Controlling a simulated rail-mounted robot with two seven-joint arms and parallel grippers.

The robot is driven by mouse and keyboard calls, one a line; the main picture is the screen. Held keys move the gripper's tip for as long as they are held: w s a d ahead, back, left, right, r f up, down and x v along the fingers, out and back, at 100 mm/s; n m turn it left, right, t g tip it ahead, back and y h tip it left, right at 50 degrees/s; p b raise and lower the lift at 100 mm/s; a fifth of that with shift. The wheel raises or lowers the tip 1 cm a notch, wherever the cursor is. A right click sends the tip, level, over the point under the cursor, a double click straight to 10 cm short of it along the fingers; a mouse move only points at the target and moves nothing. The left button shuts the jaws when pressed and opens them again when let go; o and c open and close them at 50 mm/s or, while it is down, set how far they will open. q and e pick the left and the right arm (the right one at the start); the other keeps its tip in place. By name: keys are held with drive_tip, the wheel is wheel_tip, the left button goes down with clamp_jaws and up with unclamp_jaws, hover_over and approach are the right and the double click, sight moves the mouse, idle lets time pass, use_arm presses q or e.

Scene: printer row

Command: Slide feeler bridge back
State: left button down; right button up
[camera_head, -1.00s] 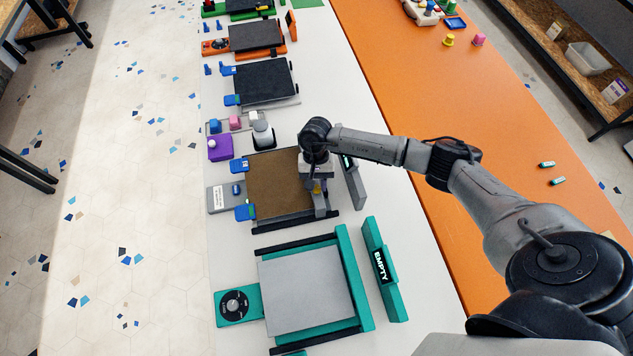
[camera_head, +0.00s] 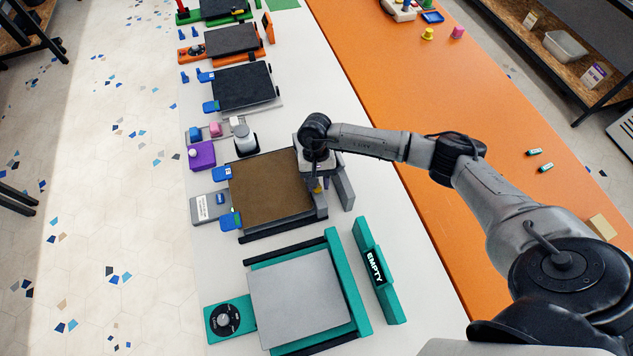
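The brown-bedded printer (camera_head: 265,195) stands mid-table, with blue clips on its left side. A grey upright part, which looks like the feeler bridge (camera_head: 318,205), is at the bed's right edge and is partly hidden by my wrist. A small yellow bit shows on it. My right gripper (camera_head: 316,180) points down at this part. Its fingers are mostly hidden, so I cannot tell whether they are shut on it. My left gripper is not in view.
A teal printer with a grey plate (camera_head: 298,299) stands nearer, beside an EMPTY sign (camera_head: 376,270). A purple box (camera_head: 201,155) and a grey-white knob-topped object (camera_head: 244,140) stand behind the brown bed. Dark-bedded printers (camera_head: 245,86) line the far table. The orange strip on the right is mostly clear.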

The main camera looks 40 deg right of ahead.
drive_tip(key=o, duration=0.4)
drive_tip(key=shift+d, duration=0.15)
drive_tip(key=shift+c, duration=0.2)
drive_tip(key=b+v, duration=0.1)
drive_tip(key=v, duration=1.2)
drive_tip(key=shift+r, duration=0.4)
